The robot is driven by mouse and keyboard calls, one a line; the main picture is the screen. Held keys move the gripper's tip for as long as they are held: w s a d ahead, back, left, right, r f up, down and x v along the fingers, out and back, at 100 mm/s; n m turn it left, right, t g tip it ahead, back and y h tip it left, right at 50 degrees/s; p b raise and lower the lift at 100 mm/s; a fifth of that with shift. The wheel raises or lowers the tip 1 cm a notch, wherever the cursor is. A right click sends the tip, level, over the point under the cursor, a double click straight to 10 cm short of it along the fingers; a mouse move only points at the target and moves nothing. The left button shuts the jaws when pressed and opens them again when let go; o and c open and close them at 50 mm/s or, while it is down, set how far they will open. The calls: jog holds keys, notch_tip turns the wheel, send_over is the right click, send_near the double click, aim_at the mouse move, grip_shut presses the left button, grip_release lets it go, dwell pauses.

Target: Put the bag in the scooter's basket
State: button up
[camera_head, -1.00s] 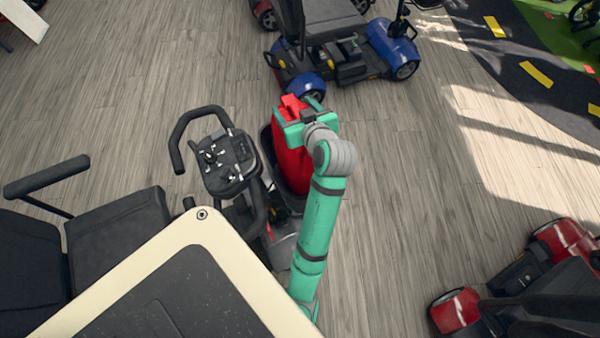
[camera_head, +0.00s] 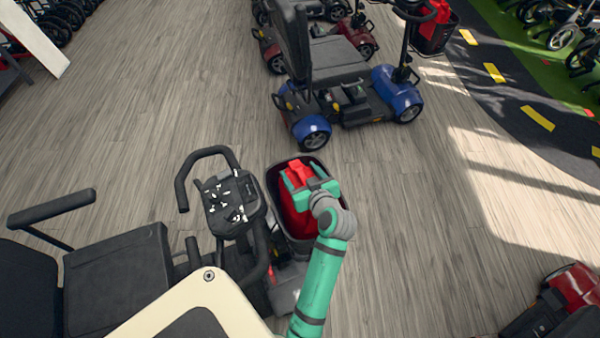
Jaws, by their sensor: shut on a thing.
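The red bag (camera_head: 289,212) is inside the dark basket (camera_head: 272,183) on the front of the near scooter (camera_head: 236,205). My gripper (camera_head: 298,176) is shut on the top of the bag, at the basket's mouth. The basket's rim shows around the bag, with a dark gap to its right. My gripper and arm hide part of the bag and the basket's right front. I cannot tell whether the bag rests on the basket's floor.
A blue scooter (camera_head: 345,75) stands just behind the basket. Another scooter at the back carries a red item in its basket (camera_head: 435,30). A red scooter (camera_head: 570,295) is at the lower right. The wooden floor (camera_head: 430,200) to the right is clear.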

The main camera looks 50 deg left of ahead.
jog(key=o, duration=1.8)
jog(key=shift+c, duration=0.2)
jog(key=v, duration=1.2)
